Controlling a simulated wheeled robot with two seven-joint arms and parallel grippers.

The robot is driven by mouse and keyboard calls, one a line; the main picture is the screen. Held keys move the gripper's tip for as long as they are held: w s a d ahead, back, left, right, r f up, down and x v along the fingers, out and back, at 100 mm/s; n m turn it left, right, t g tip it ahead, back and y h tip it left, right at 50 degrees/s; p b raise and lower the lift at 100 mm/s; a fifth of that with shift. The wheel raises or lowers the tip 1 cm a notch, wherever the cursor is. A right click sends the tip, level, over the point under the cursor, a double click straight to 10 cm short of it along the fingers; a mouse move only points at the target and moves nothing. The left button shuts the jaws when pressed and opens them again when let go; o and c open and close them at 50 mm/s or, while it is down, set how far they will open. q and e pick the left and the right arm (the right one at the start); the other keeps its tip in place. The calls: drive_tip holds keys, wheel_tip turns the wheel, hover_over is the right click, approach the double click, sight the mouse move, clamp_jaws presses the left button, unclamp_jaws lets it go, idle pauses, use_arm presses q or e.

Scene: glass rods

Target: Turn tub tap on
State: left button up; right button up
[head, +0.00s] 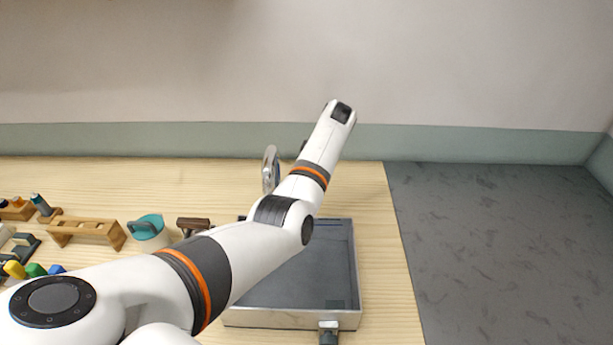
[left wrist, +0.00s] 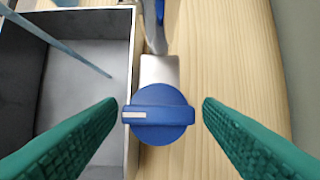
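The tub tap's round blue knob (left wrist: 158,128) shows in the left wrist view, with a raised bar lying crosswise and a white mark at its left end. It sits at the end of a pale metal plate (left wrist: 159,70). My left gripper (left wrist: 160,103) is open, its green fingers on either side of the knob with small gaps. In the head view the arm hides the knob and fingers. The grey curved tap spout (head: 270,168) stands behind the tub. The grey metal tub (head: 290,317) is partly behind my arm; its wall (left wrist: 132,75) shows in the wrist view. My right gripper is out of view.
A thin translucent bluish strip (left wrist: 62,46) crosses over the tub. A teal-topped container (head: 147,228), a wooden rack (head: 85,229) and a brown wooden piece (head: 192,223) stand left of the tub. A dark fitting (head: 328,331) is at its front. A bare grey surface (head: 500,250) lies right.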

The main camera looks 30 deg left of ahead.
use_arm(q)
drive_tip(key=shift+o, duration=0.7)
drive_tip(key=shift+d+r, duration=0.1)
drive_tip(key=shift+r, duration=0.05)
drive_tip(key=b+v, duration=0.2)
drive_tip(key=v, duration=0.9)
drive_tip(key=shift+r, duration=0.25)
drive_tip(key=shift+d, duration=0.1)
